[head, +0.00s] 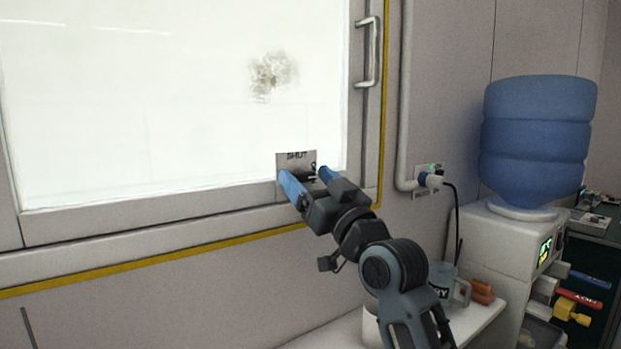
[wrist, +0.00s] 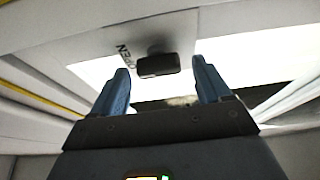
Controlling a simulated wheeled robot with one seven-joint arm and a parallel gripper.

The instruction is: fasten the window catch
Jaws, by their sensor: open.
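The window catch (wrist: 158,65) is a small dark knob or lever on a pale plate (wrist: 105,45) lettered OPEN in the wrist view. In the head view the plate (head: 294,160) sits at the lower right corner of the window, lettered SHUT at its top. There the catch (head: 310,178) is mostly hidden behind my gripper. My gripper (head: 309,180) is open, its two blue fingers pointing at the plate. In the wrist view the catch appears between and just beyond the fingertips (wrist: 161,70). I cannot tell whether either finger touches it.
The window's bright pane (head: 170,100) has a dark smudge. A grey pull handle (head: 371,52) is on the frame above the catch. To the right are a plugged socket (head: 430,180), a blue water bottle (head: 538,140) on a dispenser, and a low shelf (head: 482,318) with a mug.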

